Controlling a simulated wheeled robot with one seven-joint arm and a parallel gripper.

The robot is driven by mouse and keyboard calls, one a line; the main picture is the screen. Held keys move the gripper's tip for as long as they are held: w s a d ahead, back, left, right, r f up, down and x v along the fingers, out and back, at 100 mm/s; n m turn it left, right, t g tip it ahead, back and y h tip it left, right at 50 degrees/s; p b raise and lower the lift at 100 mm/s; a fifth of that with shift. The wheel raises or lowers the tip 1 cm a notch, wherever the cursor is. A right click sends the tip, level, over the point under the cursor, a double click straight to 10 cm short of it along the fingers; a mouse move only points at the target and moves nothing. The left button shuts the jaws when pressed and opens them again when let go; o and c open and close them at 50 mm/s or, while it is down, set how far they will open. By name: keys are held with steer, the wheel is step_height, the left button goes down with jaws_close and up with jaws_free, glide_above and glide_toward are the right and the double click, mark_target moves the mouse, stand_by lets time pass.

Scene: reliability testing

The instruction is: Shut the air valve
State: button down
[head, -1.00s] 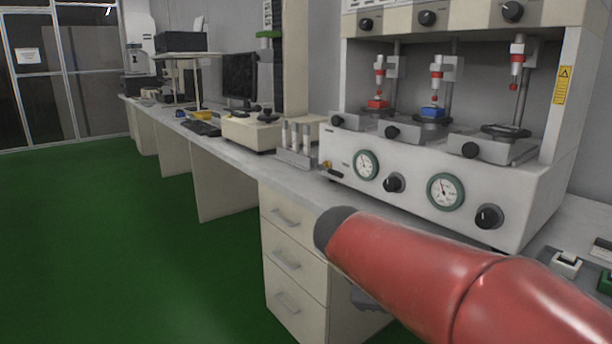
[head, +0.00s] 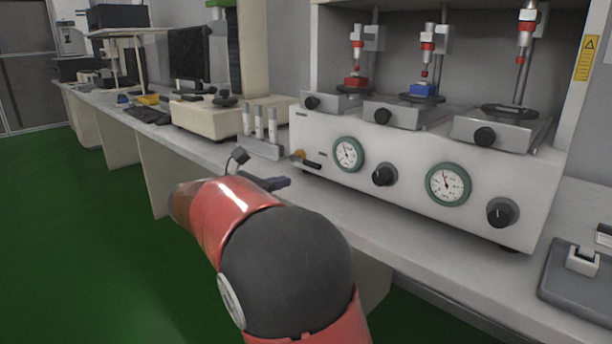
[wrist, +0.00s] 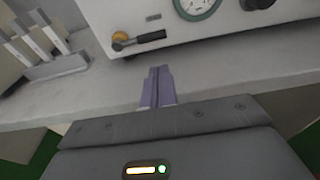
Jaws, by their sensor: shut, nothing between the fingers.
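The air valve is a small brass fitting with a black lever (head: 312,164), low at the left end of the machine's front panel. In the wrist view the black lever (wrist: 148,37) points right from the brass body (wrist: 120,37), roughly along the panel's lower edge. My gripper (wrist: 159,70) is shut and empty, its two purple-grey fingers side by side. It is in front of and below the lever, apart from it, over the bench edge. In the head view my gripper (head: 284,182) shows partly behind my red arm.
The white machine (head: 400,180) carries gauges (head: 448,184), black knobs (head: 385,175) and test stations above. A rack of white cylinders (head: 262,145) stands just left of the valve. The bench top (head: 365,207) in front of the machine is bare. A switch box (head: 580,270) sits at the right.

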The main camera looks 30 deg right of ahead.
mark_target(306, 163)
steer(key=shift+d, duration=0.15)
steer(key=x, duration=0.9)
steer(key=shift+w+d+f, duration=0.1)
steer(key=shift+w+d, duration=0.1)
steer(key=shift+d, duration=0.15)
